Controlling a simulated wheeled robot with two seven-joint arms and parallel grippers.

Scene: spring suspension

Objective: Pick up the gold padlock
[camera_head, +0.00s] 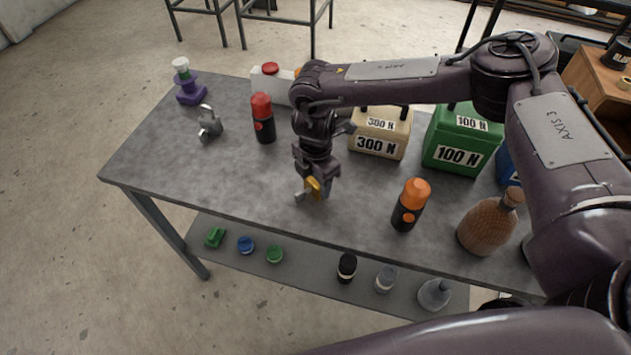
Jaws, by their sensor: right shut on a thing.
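The gold padlock (314,185) is at the front middle of the grey table (200,165), partly hidden by my gripper. A small grey part shows at its left, perhaps its shackle or a finger. My right gripper (315,188) points down and is shut on the gold padlock. I cannot tell whether the padlock touches the tabletop or is just above it. My left gripper is not in view.
A silver padlock-like object (209,124) and a red-capped bottle (263,118) stand to the left. An orange-capped bottle (410,205) and a woven brown flask (487,225) stand to the right. Beige (380,133) and green (461,141) weights stand behind. The front left tabletop is clear.

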